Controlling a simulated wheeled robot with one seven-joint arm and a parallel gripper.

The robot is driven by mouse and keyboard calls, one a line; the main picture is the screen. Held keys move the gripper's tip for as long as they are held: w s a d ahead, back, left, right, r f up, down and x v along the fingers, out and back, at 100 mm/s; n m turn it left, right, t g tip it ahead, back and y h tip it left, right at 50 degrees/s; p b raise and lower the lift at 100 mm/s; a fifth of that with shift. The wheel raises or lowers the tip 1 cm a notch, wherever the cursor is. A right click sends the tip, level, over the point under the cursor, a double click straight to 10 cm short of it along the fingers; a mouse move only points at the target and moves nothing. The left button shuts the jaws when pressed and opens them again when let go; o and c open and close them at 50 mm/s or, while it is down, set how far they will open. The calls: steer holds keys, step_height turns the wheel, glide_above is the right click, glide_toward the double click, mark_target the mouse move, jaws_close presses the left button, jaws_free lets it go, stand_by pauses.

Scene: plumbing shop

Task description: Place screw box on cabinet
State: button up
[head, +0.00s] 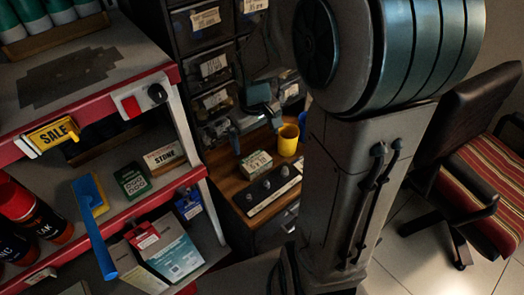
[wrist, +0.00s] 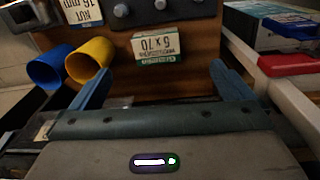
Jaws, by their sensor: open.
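The screw box (head: 256,165), white and green with a "5 x 70" label, sits on the wooden top of the cabinet (head: 226,178). In the wrist view the screw box (wrist: 156,45) lies on the brown wood (wrist: 195,62), beyond and between the fingertips. My gripper (head: 253,122) is over the back part of the cabinet top, with its blue fingers spread. In the wrist view my gripper (wrist: 163,76) is open and empty, and the fingers look apart from the box.
A yellow cup (head: 288,140) and a blue cup (wrist: 50,68) stand beside the box. A dark strip with knobs (head: 268,190) lies in front of it. Drawer bins (head: 213,66) rise behind. A red-edged shelf unit (head: 185,183) with several goods is at left, a chair (head: 478,150) at right.

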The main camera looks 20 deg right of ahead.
steer(key=s+a+r+m+t, duration=0.1)
steer(key=s+r, duration=0.5)
steer(key=s, duration=0.6)
steer(key=shift+a+m+t, duration=0.3)
steer(key=shift+a+m, duration=0.4)
steer(key=shift+m, duration=0.2)
steer(key=shift+r, duration=0.1)
